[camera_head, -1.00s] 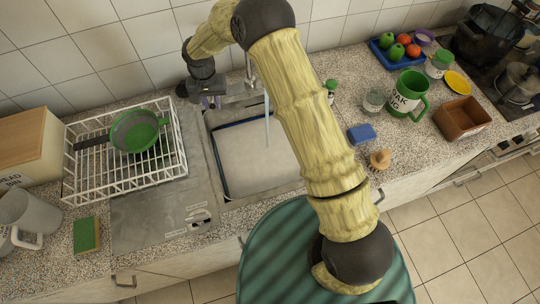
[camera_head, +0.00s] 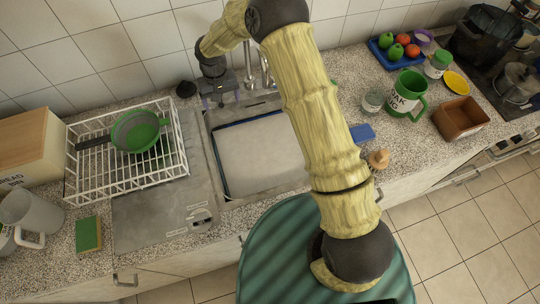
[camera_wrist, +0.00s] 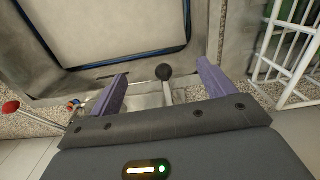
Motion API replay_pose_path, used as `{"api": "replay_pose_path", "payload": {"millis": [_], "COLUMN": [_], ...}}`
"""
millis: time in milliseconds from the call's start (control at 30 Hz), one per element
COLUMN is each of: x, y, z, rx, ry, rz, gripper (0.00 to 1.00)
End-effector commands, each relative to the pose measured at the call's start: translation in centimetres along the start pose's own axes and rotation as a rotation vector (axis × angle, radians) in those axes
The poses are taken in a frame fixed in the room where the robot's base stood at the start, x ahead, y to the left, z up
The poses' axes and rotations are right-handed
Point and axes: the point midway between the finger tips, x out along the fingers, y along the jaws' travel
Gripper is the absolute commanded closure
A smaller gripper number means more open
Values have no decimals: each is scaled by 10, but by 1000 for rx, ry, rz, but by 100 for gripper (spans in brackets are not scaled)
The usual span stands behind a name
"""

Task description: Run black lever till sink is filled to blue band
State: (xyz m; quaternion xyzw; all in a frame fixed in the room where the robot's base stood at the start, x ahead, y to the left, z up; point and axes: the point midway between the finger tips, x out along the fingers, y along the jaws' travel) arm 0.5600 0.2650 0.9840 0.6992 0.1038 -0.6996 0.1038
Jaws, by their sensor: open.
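The sink (camera_head: 262,152) holds a pale, still surface close to the dark blue band (camera_head: 219,168) round its inside; I cannot tell whether they are exactly level. The band also shows in the wrist view (camera_wrist: 130,63). The black lever (camera_wrist: 164,73), with a ball knob, stands between the two purple fingers of my gripper (camera_wrist: 162,70), with gaps on both sides. My gripper is open, behind the sink's back left corner in the head view (camera_head: 221,99). A metal tap (camera_head: 265,68) stands behind the sink, partly hidden by my arm. No falling stream shows.
A red-knobbed lever (camera_wrist: 11,107) is at the left of the wrist view. A white drying rack (camera_head: 125,185) with a green strainer (camera_head: 137,130) stands left of the sink. A blue sponge (camera_head: 361,133), green mug (camera_head: 406,95) and glass jar (camera_head: 373,101) stand to the right.

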Motion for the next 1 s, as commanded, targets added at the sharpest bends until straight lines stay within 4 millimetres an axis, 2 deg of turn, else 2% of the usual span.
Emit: {"api": "replay_pose_path", "payload": {"millis": [633,1000], "x": [-65,-68], "y": [0,0], "z": [0,0], "rx": [0,0], "ry": [1,0], "rz": [0,0], "gripper": [18,18]}}
